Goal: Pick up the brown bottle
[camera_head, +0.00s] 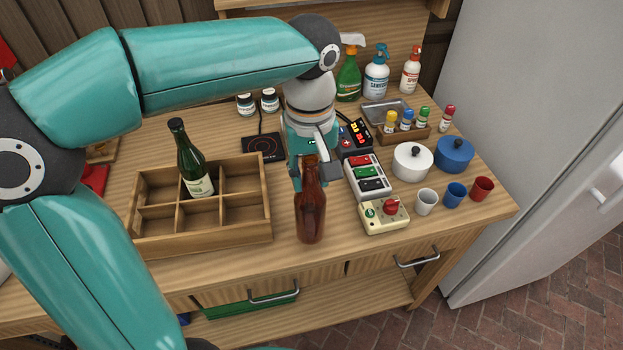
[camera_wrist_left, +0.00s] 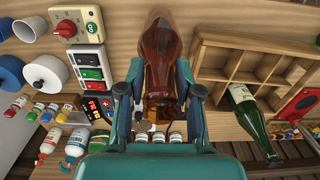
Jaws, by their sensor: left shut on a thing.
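The brown bottle (camera_head: 311,212) is upright at the front middle of the table, to the right of the wooden crate. My left gripper (camera_head: 312,172) reaches down from above and is shut on its upper part. In the left wrist view the bottle (camera_wrist_left: 160,58) lies between the two fingers of the gripper (camera_wrist_left: 158,92). Its neck is partly hidden by the fingers. I cannot tell whether its base touches the table. My right gripper is not in view.
The wooden crate (camera_head: 148,220) with a green bottle (camera_head: 194,165) stands left of the brown bottle. A cream switch box (camera_head: 384,217) and a switch panel (camera_head: 367,178) stand close on the right. Cups, pots and spray bottles stand farther right and behind.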

